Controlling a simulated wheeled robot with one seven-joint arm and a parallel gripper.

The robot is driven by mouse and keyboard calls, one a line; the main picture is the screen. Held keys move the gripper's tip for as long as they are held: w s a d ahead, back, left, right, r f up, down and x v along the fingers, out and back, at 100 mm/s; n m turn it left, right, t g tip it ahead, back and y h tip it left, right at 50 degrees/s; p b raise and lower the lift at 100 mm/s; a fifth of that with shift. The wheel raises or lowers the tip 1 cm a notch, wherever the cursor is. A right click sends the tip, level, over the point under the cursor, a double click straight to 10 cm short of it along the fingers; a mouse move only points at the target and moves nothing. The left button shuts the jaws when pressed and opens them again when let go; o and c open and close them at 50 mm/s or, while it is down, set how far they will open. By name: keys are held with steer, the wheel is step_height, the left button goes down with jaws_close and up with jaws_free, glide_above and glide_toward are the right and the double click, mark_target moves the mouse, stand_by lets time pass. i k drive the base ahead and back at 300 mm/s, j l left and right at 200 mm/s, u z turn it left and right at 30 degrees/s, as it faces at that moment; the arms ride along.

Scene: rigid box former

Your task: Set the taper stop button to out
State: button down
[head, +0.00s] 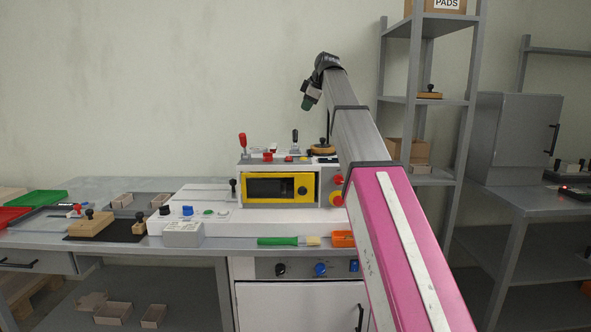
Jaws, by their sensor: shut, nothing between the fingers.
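The box former (278,215) is a white machine on the bench with a yellow-framed dark window. Two red buttons, an upper one (339,180) and a lower one (337,199) with yellow around it, sit at its right side, partly beside my arm. Other small red buttons (267,158) are on its top. No label is readable, so I cannot tell which is the taper stop button or whether it is in or out. My gripper (306,103) is shut and empty, high above the machine's top and pointing down, touching nothing.
A red-handled lever (242,141) and a black-handled lever (295,137) rise from the machine's top. A wooden-based stamp (322,149) sits at top right. A green-handled brush (286,241) and an orange item (343,239) lie in front. Shelving (430,100) stands right. Air above the machine's left is clear.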

mark_target(338, 201)
steer(key=k, duration=0.9)
